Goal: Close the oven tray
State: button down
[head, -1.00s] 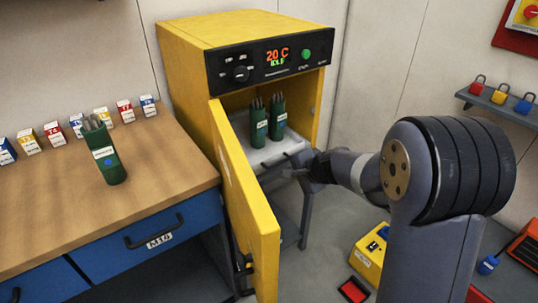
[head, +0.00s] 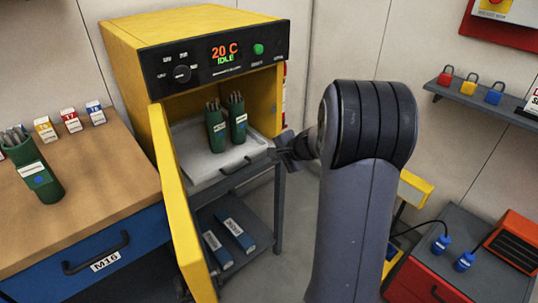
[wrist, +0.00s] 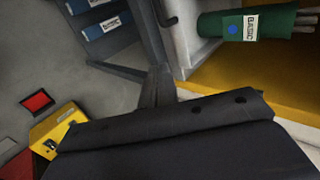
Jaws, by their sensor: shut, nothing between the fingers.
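The yellow oven (head: 140,95) stands with its door (head: 183,235) swung open to the left. Its pale grey tray (head: 195,165) sticks partly out of the opening, with a dark handle (head: 243,178) on its front. Two green canisters (head: 215,130) with rods stand on the tray. My gripper (head: 291,152) is shut and empty at the right of the tray's front corner, close to it; I cannot tell whether they touch. In the wrist view, my gripper (wrist: 158,88) points toward the tray handle (wrist: 167,15), and one canister (wrist: 245,25) shows.
A rack (head: 268,225) under the oven holds blue boxes (head: 235,232). A workbench (head: 90,170) with another green canister (head: 38,178) is on the left. A red cabinet (head: 440,265) and a shelf of padlocks (head: 475,95) are at the right. Floor shows between rack and arm.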

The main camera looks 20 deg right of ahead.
jog(key=shift+w+a+f+p, duration=0.2)
jog(key=shift+w+a+f, duration=0.5)
jog(key=shift+w, duration=0.8)
jog(key=shift+w+a+f+p, duration=0.25)
jog(key=shift+w+f, duration=0.7)
jog(key=shift+w, duration=0.55)
jog(key=shift+w+a+f+p, duration=0.2)
jog(key=shift+w+a+f, duration=0.5)
jog(key=shift+w, duration=0.8)
jog(key=shift+w+d+f, duration=0.1)
jog(key=shift+d, duration=0.1)
jog(key=p, duration=0.4)
send_near(239, 145)
jog(key=x, duration=0.5)
jog(key=shift+s+f, duration=0.1)
jog(key=shift+s, duration=0.1)
jog(key=shift+w+a, duration=0.15)
jog(key=shift+w, duration=0.05)
